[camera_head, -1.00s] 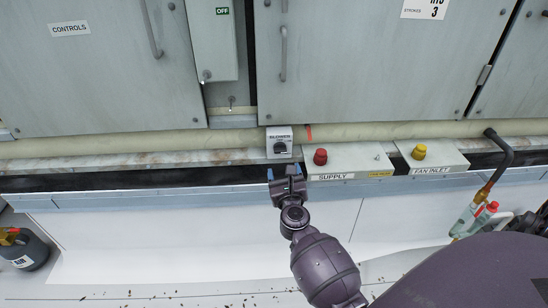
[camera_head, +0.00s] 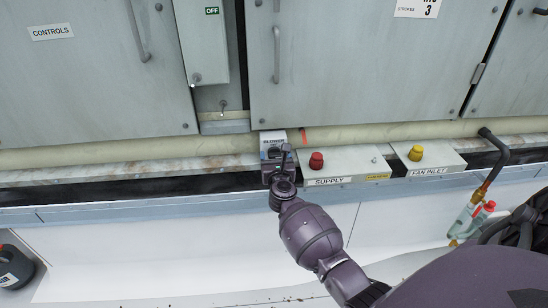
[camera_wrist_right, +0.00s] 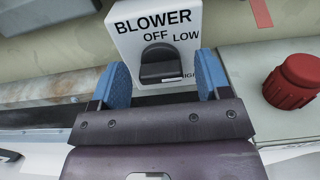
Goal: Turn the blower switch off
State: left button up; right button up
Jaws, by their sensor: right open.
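The blower switch is a white box (camera_head: 271,136) on the ledge below the cabinets, marked BLOWER. In the right wrist view its black knob (camera_wrist_right: 160,64) sits below the words OFF and LOW. A third label at the lower right is partly covered. I cannot tell for sure which label the knob points to. My right gripper (camera_wrist_right: 164,78) is open, with a blue-padded finger on each side of the knob. Contact with the knob cannot be made out. In the head view the gripper (camera_head: 276,155) covers the lower part of the box. My left gripper is not in view.
Right of the switch stand a SUPPLY box with a red knob (camera_head: 316,160) and a FAN INLET box with a yellow knob (camera_head: 415,152). The red knob is close by in the wrist view (camera_wrist_right: 293,82). A pipe (camera_head: 380,131) runs behind the switch; cabinet doors (camera_head: 370,60) rise above.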

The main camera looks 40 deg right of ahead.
jog(key=shift+w+d, duration=0.1)
jog(key=shift+w, duration=0.1)
jog(key=c, duration=0.9)
